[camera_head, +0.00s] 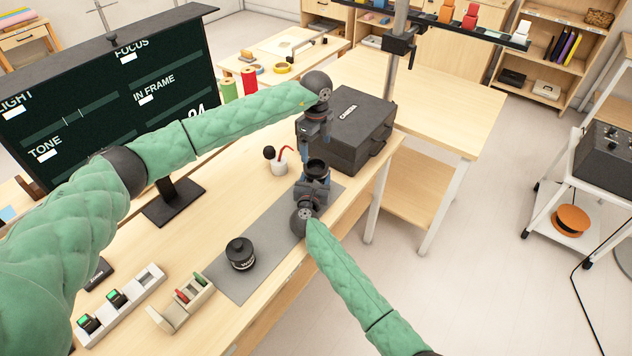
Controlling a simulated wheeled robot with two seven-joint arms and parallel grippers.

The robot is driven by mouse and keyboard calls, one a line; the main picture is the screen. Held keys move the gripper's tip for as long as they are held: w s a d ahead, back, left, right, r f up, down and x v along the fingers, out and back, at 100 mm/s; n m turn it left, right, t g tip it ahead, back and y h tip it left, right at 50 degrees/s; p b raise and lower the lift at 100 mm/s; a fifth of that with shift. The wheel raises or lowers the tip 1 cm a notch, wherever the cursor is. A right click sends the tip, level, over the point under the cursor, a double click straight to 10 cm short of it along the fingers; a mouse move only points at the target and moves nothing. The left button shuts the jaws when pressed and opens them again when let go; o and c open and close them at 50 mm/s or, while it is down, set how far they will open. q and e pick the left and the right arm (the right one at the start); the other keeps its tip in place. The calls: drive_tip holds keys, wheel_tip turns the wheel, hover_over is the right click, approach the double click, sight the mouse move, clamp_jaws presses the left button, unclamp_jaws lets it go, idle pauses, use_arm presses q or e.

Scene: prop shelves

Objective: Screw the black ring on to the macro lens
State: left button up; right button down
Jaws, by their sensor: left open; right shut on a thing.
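My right gripper (315,181) is shut on a dark cylindrical piece (317,167), which looks like the macro lens, held upright above the far end of the grey mat. Its top looks dark and round, and I cannot read any label. My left gripper (310,153) is open and points down, just above and slightly left of the held piece. I cannot tell the black ring apart from the lens at this size. Another black lens with white lettering (240,254) stands on the grey mat (240,287), apart from both grippers.
A black camera case (345,135) stands just behind the grippers. A white pot with a red stem (279,165) is to their left. A dark monitor (110,90) fills the back left.

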sight(316, 169)
use_arm(q)
drive_tip(key=shift+f, duration=0.1)
drive_tip(key=shift+f, duration=3.9)
drive_tip(key=c, duration=1)
drive_tip(key=m, duration=1.3)
drive_tip(key=shift+m, duration=0.4)
drive_tip(key=m, duration=1.3)
